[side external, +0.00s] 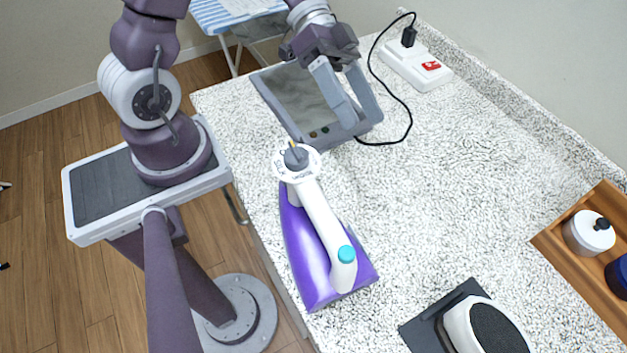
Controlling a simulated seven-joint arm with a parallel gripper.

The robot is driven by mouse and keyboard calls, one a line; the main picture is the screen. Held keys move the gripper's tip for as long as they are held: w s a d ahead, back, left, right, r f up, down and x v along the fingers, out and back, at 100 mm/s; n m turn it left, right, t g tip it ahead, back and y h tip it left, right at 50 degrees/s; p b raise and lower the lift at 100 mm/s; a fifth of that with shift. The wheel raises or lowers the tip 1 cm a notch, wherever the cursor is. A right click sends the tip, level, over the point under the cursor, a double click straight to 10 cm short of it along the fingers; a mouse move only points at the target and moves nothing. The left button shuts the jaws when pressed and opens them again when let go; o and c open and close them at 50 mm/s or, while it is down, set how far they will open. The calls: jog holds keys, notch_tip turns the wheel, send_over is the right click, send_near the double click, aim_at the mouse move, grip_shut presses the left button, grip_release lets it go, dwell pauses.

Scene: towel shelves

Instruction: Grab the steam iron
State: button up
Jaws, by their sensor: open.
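The steam iron (303,252) lies on the speckled white counter near its left edge. It has a purple body, a white handle with a teal button at the near end, and a round white dial at the far end. My gripper (366,118) is open, above the counter and over the grey tray-like stand (293,95). It is behind and to the right of the iron's dial end, apart from the iron. Nothing shows between its fingers. The gripper hides part of the stand.
A black cord runs from the white power strip (402,62) towards the stand. A black-and-white device (452,325) is at the front. A wooden tray (562,250) with a white jar (588,234) and a dark blue jar (619,277) is at right. The counter's middle is clear.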

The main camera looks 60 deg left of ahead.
aim_at(305, 184)
jog(key=s+a+r+g+h, duration=0.1)
jog(key=s+a+g+h, duration=0.1)
jog(key=s+g, duration=0.6)
jog(key=shift+t, duration=0.7)
jog(key=x, duration=1.1)
jog(key=shift+s+d+f, duration=0.1)
jog(key=shift+s+f, duration=0.3)
jog(key=shift+s, duration=0.05)
grip_shut()
